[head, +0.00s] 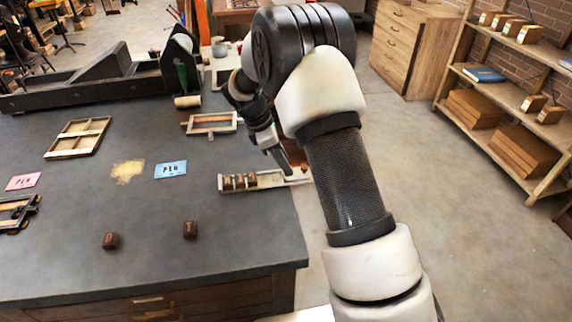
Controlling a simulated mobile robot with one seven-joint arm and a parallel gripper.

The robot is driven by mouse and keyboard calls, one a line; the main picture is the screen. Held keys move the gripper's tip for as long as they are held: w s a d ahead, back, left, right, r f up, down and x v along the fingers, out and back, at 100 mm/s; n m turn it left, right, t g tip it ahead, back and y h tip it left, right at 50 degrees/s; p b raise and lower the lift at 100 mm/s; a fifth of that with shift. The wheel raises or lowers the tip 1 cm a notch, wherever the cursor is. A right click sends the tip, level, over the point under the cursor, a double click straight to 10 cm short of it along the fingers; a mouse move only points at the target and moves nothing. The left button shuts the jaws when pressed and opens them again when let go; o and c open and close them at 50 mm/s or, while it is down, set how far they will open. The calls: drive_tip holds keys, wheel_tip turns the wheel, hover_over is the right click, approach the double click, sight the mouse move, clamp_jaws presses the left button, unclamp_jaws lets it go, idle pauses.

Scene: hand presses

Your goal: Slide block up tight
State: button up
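Several dark brown letter blocks (239,182) stand side by side at the left end of a pale, shallow holder (268,180) near the table's right edge. The holder's right end reaches to about the table's edge. My gripper (288,157) is just above and behind the right part of the holder, to the right of the blocks. A reddish-brown shape shows at the fingers; I cannot tell whether it is a held block. The arm and wrist partly hide the fingertips. Two loose brown blocks, one left (111,241) and one right (190,230), lie on the front of the table.
The dark table (120,270) has clear room around the loose blocks. A blue card (171,169), a pink card (23,181), wooden frames (78,138) and a pale powder patch (127,171) lie further left. A black press (100,80) stands at the back.

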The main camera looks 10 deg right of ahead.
drive_tip(key=shift+x, duration=0.85)
drive_tip(key=shift+c, duration=0.4)
clamp_jaws()
drive_tip(key=shift+a, duration=2.3)
drive_tip(key=shift+o, duration=0.4)
unclamp_jaws()
drive_tip(key=shift+d, duration=0.1)
drive_tip(key=p+v, duration=0.1)
drive_tip(key=v, duration=1.6)
drive_tip(key=shift+r, duration=0.2)
